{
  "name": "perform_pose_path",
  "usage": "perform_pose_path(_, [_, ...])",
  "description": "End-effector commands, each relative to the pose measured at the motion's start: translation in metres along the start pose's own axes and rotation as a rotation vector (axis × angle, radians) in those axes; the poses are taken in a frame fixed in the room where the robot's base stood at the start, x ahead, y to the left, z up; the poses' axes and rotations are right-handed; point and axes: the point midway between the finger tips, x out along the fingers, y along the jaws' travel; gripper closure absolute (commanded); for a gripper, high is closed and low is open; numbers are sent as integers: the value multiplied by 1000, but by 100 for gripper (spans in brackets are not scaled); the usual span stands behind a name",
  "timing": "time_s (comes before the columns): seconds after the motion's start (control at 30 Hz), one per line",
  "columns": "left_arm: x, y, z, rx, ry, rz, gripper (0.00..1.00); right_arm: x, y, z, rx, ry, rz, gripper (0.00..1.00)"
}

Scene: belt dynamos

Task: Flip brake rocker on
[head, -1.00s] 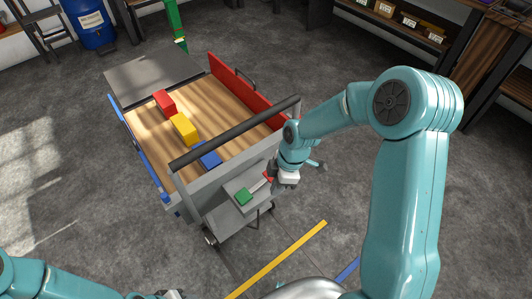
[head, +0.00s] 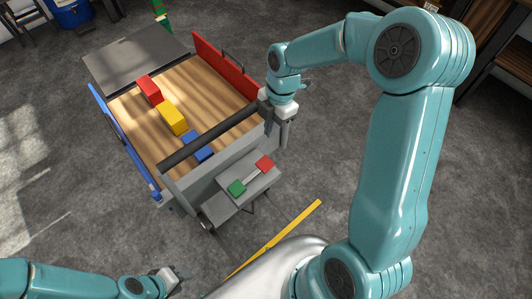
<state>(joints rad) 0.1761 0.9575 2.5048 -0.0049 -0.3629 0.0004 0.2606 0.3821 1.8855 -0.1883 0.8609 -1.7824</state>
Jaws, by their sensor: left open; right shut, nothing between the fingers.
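The brake rocker (head: 251,176) is on a grey box at the near end of the cart. It has a green pad (head: 237,188) at its left end, a red pad (head: 265,163) at its right end and a pale bar between them. I cannot tell for sure which pad is pressed down. My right gripper (head: 271,122) is shut and empty, above and behind the red pad, by the right end of the cart's push bar, apart from the rocker. My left gripper (head: 181,277) is open and empty at the bottom, low and left of the rocker.
The cart's dark push bar (head: 212,136) stands just behind the rocker. Red, yellow and blue blocks lie on the wooden bed (head: 205,88). A red side panel (head: 225,68) and a blue side rail (head: 120,135) flank it. A yellow line (head: 285,232) marks clear floor.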

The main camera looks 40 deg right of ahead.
Motion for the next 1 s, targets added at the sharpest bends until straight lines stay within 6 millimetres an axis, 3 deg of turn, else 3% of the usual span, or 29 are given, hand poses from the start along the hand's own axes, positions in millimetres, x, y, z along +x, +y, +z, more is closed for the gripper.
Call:
perform_pose_path(0.17, [-1, 0, 0, 0, 0, 0, 57, 15, 0, 0, -1, 2, -5, 100])
perform_pose_path(0.6, [-9, 3, 0, 0, 0, 0, 57, 105, 4, 2, -2, 3, -6, 100])
perform_pose_path(0.8, [-13, 5, 0, 0, 0, 0, 57, 129, 4, 14, -2, 1, -2, 100])
perform_pose_path(1.0, [-14, 5, 0, 0, 0, 0, 57, 137, 5, 17, -3, 1, -1, 100])
